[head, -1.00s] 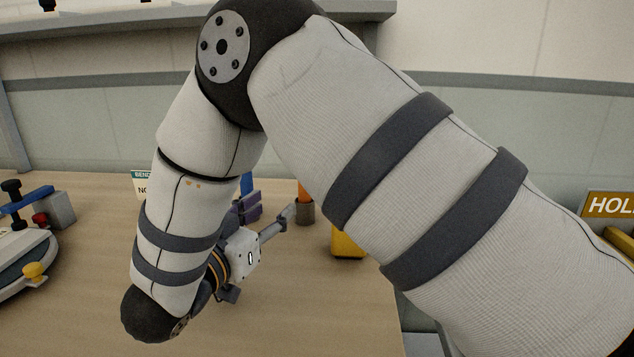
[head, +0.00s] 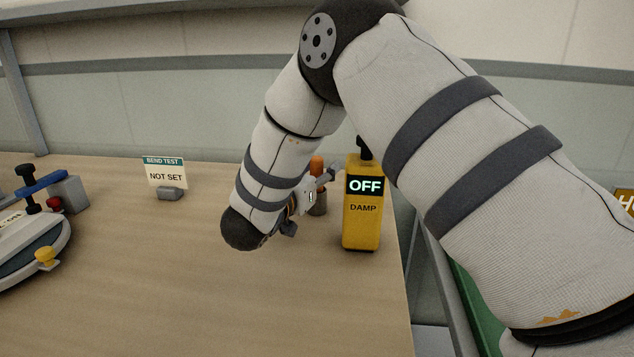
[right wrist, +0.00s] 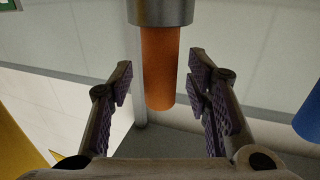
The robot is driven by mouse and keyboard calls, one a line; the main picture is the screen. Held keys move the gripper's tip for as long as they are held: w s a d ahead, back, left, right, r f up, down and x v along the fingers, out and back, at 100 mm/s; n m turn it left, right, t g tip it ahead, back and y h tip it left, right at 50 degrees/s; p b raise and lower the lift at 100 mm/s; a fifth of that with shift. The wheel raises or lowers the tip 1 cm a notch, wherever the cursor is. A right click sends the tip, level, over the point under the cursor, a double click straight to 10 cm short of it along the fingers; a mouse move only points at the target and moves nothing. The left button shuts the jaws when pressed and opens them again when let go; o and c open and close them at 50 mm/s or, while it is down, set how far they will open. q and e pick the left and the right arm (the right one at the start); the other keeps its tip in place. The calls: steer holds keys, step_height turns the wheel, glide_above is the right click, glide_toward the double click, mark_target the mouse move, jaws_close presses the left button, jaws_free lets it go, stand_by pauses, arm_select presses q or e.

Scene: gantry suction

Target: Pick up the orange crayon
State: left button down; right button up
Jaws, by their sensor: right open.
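The orange crayon (head: 317,165) stands upright in a grey-brown cylindrical holder (head: 319,204) near the right side of the table, partly hidden by my right gripper. My right gripper (head: 331,176) is open and beside the crayon. In the right wrist view, which looks upside down, the crayon (right wrist: 159,60) hangs from the grey holder (right wrist: 160,10) between the two spread fingers. A gap shows on each side of it, and the gripper (right wrist: 161,78) holds nothing. How far the crayon lies between the pads in depth I cannot tell. My left gripper is out of view.
A yellow box (head: 362,225) reading OFF and DAMP stands just right of the holder, close to the table's right edge. A BEND TEST sign (head: 165,175) reading NOT SET stands left. A round device with a blue lever (head: 40,183) sits far left. The table's front middle is clear.

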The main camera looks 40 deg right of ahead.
jaws_close()
